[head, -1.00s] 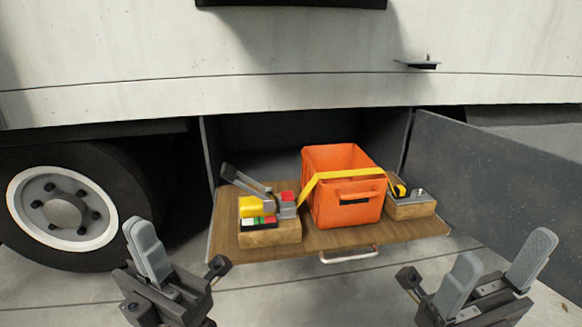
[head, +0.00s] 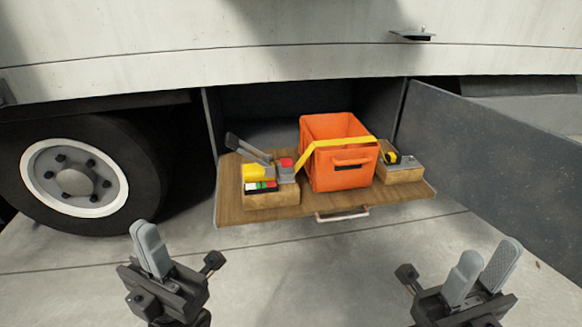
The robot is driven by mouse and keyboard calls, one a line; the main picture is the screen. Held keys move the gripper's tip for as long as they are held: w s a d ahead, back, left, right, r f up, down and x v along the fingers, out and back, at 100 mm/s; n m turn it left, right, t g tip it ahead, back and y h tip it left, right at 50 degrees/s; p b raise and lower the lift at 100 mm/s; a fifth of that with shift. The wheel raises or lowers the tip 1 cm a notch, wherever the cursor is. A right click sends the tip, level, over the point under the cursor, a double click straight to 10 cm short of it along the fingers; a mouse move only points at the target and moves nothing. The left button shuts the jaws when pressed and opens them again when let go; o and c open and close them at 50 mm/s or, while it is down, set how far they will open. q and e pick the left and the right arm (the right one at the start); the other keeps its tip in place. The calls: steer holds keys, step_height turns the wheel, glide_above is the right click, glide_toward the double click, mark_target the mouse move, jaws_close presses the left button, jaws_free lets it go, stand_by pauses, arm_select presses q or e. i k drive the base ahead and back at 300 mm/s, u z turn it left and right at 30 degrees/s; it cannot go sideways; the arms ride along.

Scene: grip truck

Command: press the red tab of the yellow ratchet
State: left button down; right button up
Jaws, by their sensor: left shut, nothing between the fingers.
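The yellow ratchet (head: 256,171) sits on a wooden block (head: 270,200) at the left of the pulled-out wooden shelf, with its dark lever (head: 246,148) raised up to the left. Its red tab (head: 286,162) is on top at the right side, beside the strap. A yellow strap (head: 340,144) runs from there over the orange crate (head: 338,178). My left gripper (head: 150,250) is shut and empty, in front of and below the shelf at the left. My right gripper (head: 482,274) is open and empty at the lower right, apart from everything.
The shelf (head: 232,208) has a metal handle (head: 342,214) at its front. A second block (head: 400,175) with a strap fitting stands right of the crate. An open grey door (head: 490,170) bounds the right, a truck wheel (head: 80,185) the left. The floor between the grippers is clear.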

mark_target(286, 162)
steer(key=k, duration=1.2)
steer(key=z, duration=0.3)
steer(key=i, duration=0.3)
steer(key=z, duration=1.1)
steer(key=i, duration=1.4)
steer(key=u, duration=0.75)
steer(key=i, duration=0.45)
steer(key=u, duration=0.5)
